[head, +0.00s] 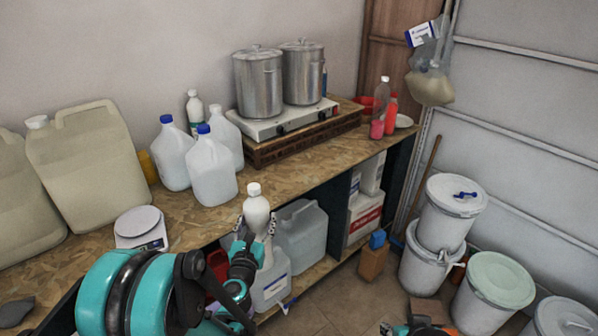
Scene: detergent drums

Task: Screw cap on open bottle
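A white bottle (257,218) with a white top (253,189) stands upright in my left gripper (256,233), in front of the bench's front edge. The fingers are closed around its body from both sides. The top looks like a white cap, but I cannot tell whether it is separate or screwed down. No loose cap is visible. My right gripper's fingers do not show.
The wooden bench (300,160) holds large jugs (85,160), a white scale (141,228), blue-capped jugs (211,170) and two steel pots (258,84) on a burner. White buckets (437,225) stand on the floor at right. A canister (301,236) sits on the lower shelf.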

